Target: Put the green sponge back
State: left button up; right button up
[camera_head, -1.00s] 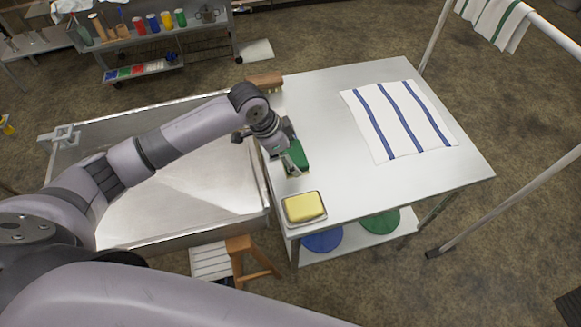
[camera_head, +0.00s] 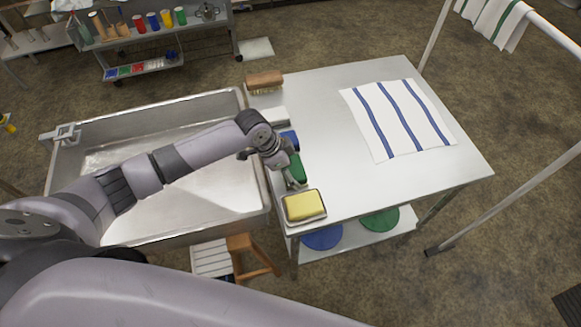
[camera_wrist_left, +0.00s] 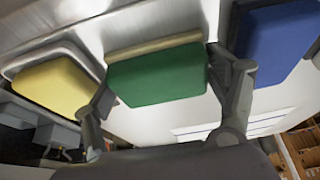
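The green sponge (camera_head: 298,169) is at the left edge of the steel table, between the yellow and blue sponges. My left gripper (camera_head: 292,172) is over it, pointing down. In the left wrist view the green sponge (camera_wrist_left: 158,74), with a tan layer along one edge, sits between the two fingers (camera_wrist_left: 160,85), which appear to touch its sides. I cannot tell whether its underside rests on anything. The yellow sponge (camera_head: 303,207) lies in a shallow metal tray. The blue sponge (camera_head: 289,140) is partly hidden by my wrist. My right gripper is out of view.
A steel sink basin (camera_head: 100,223) adjoins the table (camera_head: 350,195). A wooden brush (camera_head: 264,81) lies at the table's back left corner. A striped towel (camera_head: 400,118) lies flat to the right. A wooden stool (camera_head: 240,244) stands in front.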

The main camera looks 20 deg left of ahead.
pick_arm(q)
jog(key=o, duration=0.4)
jog(key=shift+c, duration=0.2)
jog(key=shift+r, duration=0.1)
jog(key=b+v, duration=0.1)
jog(key=v, duration=1.1)
